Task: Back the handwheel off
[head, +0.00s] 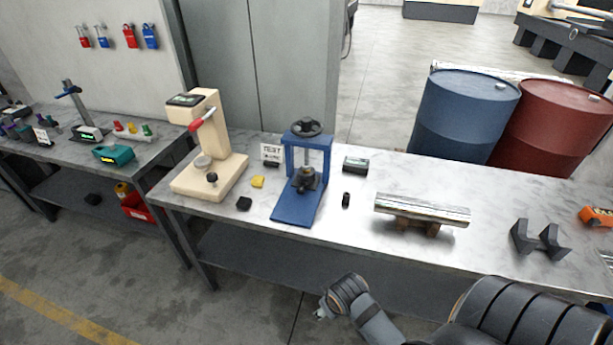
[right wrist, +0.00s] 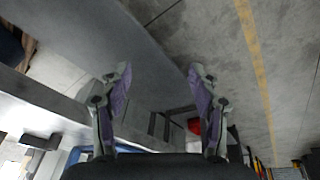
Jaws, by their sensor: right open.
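The black handwheel (head: 307,126) sits on top of a blue press-like stand (head: 297,207) on the workbench, with a screw below it and a dark clamped part (head: 306,180) low in the frame. My right arm comes in from the lower right in the head view, in front of the bench edge and well apart from the handwheel. In the right wrist view my right gripper (right wrist: 160,73) is open and empty, its two fingers wide apart. The handwheel cannot be made out in that view. My left gripper is not in view.
Blue (head: 462,115) and red barrels (head: 553,125) stand behind.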

